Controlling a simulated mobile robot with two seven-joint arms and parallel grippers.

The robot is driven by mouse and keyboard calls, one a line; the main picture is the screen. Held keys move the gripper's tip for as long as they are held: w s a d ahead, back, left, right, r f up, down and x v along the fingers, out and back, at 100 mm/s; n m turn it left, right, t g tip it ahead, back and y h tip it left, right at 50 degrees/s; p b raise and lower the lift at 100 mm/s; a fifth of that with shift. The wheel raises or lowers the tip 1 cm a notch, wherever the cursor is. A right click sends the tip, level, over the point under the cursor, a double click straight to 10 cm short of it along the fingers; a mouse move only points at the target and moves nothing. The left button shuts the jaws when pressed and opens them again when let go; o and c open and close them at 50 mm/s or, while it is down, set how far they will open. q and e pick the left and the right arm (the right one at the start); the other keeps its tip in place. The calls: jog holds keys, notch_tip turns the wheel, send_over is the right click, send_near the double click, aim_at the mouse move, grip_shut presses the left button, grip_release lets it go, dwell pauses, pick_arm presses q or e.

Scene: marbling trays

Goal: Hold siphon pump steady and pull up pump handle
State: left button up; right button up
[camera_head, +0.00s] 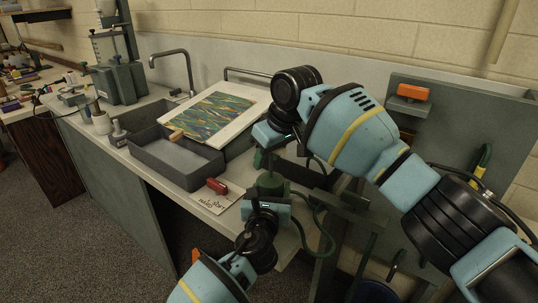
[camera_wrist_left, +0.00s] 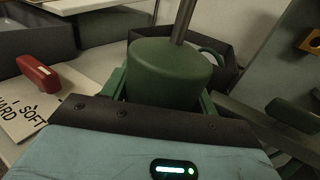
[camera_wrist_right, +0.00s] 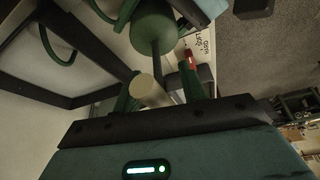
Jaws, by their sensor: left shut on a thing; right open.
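The siphon pump (camera_head: 270,184) has a dark green rounded body. In the left wrist view, its body (camera_wrist_left: 168,68) sits between the fingers of my left gripper (camera_head: 268,195), which is shut on it. A grey metal rod (camera_wrist_left: 184,20) rises from its top. In the right wrist view the body (camera_wrist_right: 153,28) is beyond my right gripper (camera_wrist_right: 158,88). That gripper is open, with a pale cylindrical end, seemingly the pump handle (camera_wrist_right: 147,89), between or near its fingers. Contact cannot be told. In the head view, my right arm hides the handle.
A grey tray (camera_head: 205,177), a marbled sheet (camera_head: 210,118) on a white board, and a faucet (camera_head: 178,57) are left of the pump. A green hose (camera_head: 325,235) hangs at right. A grey panel (camera_head: 455,125) stands behind.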

jog(key=shift+c, duration=0.4)
grip_shut()
jog(key=shift+r, duration=0.1)
pick_arm(q)
jog(key=shift+f, duration=0.1)
pick_arm(e)
jog(key=shift+r, duration=0.45)
jog(key=shift+o, duration=0.4)
grip_release()
